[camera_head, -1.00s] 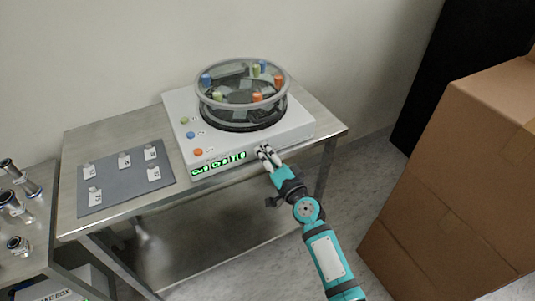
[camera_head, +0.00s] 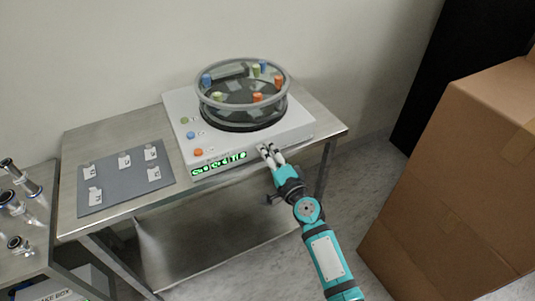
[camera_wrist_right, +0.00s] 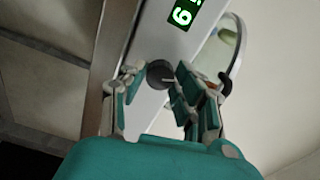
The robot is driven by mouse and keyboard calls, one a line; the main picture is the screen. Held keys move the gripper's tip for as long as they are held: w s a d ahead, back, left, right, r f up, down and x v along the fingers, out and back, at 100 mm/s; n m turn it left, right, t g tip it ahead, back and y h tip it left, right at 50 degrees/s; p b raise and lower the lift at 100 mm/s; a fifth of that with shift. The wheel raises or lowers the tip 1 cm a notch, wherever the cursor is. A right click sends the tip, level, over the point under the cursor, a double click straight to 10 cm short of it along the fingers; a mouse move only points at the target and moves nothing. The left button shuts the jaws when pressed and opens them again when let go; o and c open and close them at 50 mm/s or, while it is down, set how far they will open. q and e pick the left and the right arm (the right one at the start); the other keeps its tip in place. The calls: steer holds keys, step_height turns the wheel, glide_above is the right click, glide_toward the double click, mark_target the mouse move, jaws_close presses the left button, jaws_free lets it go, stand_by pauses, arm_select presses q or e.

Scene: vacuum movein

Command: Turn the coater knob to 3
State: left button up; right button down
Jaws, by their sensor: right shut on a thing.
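The coater (camera_head: 302,125) is a white box with a clear round bowl (camera_head: 243,95) on top, standing on a metal table. Its green lit display (camera_head: 218,163) is on the front edge; part of it shows as a green digit (camera_wrist_right: 183,14) in the right wrist view. The dark round knob (camera_wrist_right: 160,73) has a pale pointer line and sits on the coater's front face. My right gripper (camera_head: 268,150) reaches the front edge, with its fingers on both sides of the knob, shut on it. The fingers hide the knob in the head view. My left gripper is out of view.
A grey mat (camera_head: 128,183) with several small labelled pieces lies left of the coater. A second table (camera_head: 35,240) with metal fittings stands at the far left. Cardboard boxes (camera_head: 455,190) stand close on the right of my right arm. Coloured buttons line the coater's left side.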

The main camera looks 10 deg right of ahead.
steer(key=c, duration=1)
jaws_free()
steer(key=shift+d, duration=0.1)
steer(key=v, duration=1.2)
